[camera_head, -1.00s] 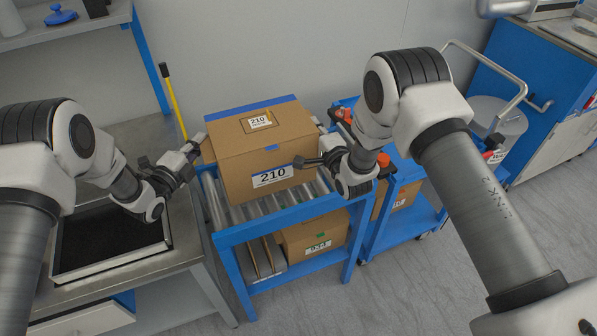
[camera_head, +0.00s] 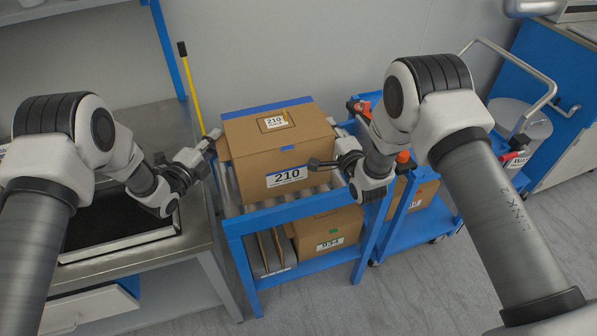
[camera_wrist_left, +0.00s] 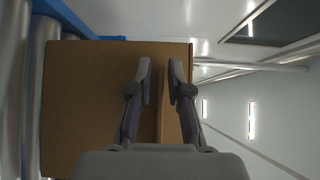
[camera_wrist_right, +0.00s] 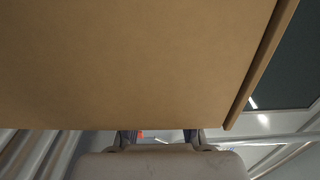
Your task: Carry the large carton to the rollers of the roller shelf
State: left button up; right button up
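The large brown carton (camera_head: 255,160), labelled 210 with blue tape, stands over the rollers (camera_head: 226,183) of the blue roller shelf (camera_head: 300,207); I cannot tell whether a small gap lies under it. My left gripper (camera_head: 211,137) is at its upper left side. In the left wrist view its fingertips (camera_wrist_left: 161,68) are a little apart, over the carton's edge strip (camera_wrist_left: 172,118). My right gripper (camera_head: 323,142) is at its right front corner, one finger across the front and the other by the right side, spread apart. In the right wrist view the carton (camera_wrist_right: 130,60) hides the fingertips.
A smaller carton (camera_head: 312,229) sits on the shelf's lower level. A blue cart (camera_head: 415,235) with red-orange parts stands close on the right. A metal bench (camera_head: 190,255) is close on the left, with a yellow pole (camera_head: 193,95) behind. The floor at lower right is clear.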

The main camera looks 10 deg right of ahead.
pick_arm(q)
jog(key=shift+r, duration=0.2)
pick_arm(e)
jog(key=shift+r, duration=0.2)
pick_arm(q)
jog(key=shift+s+a, duration=0.1)
jog(key=shift+s, duration=0.05)
pick_arm(e)
jog(key=shift+a, duration=0.1)
jog(key=shift+s, duration=0.15)
pick_arm(q)
jog(key=v, duration=1.1)
jog(key=shift+s+a, duration=0.25)
pick_arm(e)
jog(key=s+d, duration=0.2)
jog(key=s, duration=0.9)
jog(key=shift+s+d, duration=0.15)
jog(key=shift+s, duration=0.15)
